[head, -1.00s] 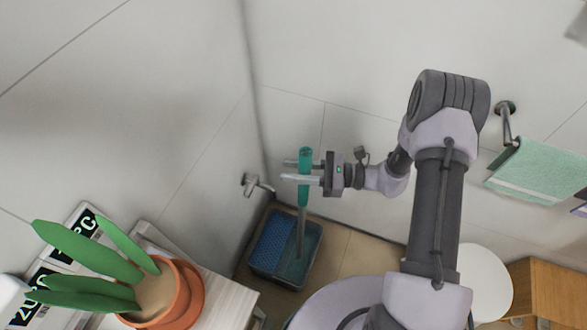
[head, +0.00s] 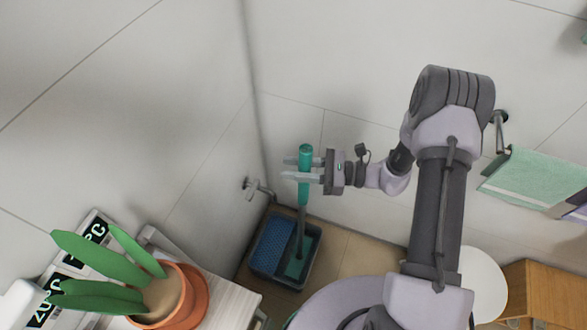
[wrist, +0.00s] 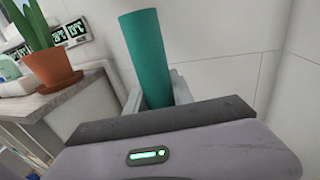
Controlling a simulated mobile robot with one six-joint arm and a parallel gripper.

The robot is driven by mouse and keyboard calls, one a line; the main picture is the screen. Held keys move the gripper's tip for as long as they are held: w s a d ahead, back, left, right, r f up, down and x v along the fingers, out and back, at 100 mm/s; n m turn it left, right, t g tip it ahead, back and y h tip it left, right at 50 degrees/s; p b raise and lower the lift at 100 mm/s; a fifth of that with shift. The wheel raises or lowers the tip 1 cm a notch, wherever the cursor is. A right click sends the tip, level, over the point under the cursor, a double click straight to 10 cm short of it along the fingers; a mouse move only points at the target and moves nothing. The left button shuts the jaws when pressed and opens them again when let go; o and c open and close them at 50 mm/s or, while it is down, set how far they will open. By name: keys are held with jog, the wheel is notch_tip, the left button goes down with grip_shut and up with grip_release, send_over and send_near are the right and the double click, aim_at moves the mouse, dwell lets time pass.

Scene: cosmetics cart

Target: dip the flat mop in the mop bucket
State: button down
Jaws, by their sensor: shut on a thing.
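The flat mop has a teal grip (head: 305,158) and a thin grey pole that runs down into the mop bucket (head: 318,245). It also shows in the wrist view (wrist: 155,50), standing up between the fingers, slightly tilted. My gripper (head: 303,169) is shut on the teal grip, above the bucket. The bucket is dark and rectangular, on the floor in the corner, with a blue perforated part in its left half. The mop's lower end is inside the right half, where a green surface shows. I cannot tell exactly how deep the mop head is.
A wall tap (head: 255,186) juts out just left of the mop, above the bucket. A potted plant (head: 165,298) stands on a pale counter (head: 222,296) at lower left. A green towel (head: 530,180) hangs at right, above a white round stool (head: 482,282) and a wooden cabinet (head: 535,285).

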notch_tip(320, 180, up, 16)
jog(key=p, duration=1)
jog(key=shift+d, duration=0.1)
